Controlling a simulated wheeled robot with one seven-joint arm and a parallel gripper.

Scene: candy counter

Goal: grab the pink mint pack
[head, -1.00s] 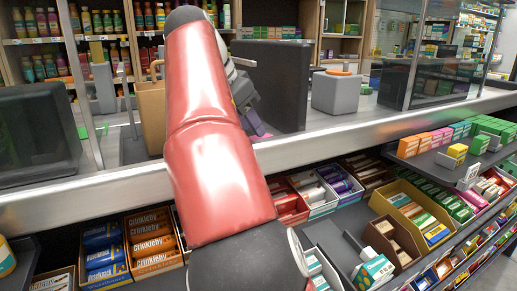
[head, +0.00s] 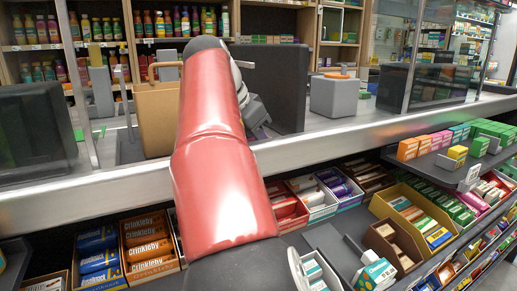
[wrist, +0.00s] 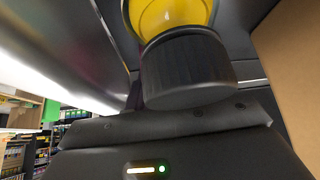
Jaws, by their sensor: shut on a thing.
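My gripper (head: 258,122) is beyond my red arm in the head view, over the counter in front of the dark screen, and mostly hidden. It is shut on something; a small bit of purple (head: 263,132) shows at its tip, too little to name. In the wrist view a dark ribbed cylinder (wrist: 187,70) with a yellow round part (wrist: 170,14) fills the middle; I cannot tell whether it is the held thing. Small pink packs (head: 445,137) stand in a row between orange and teal ones on the right shelf. I cannot tell which is the mint pack.
A brown paper bag (head: 158,112) stands on the counter left of my arm, and shows close at right in the wrist view (wrist: 288,60). A dark screen (head: 275,85) and a grey block (head: 337,95) stand right of it. Candy boxes fill the lower shelves.

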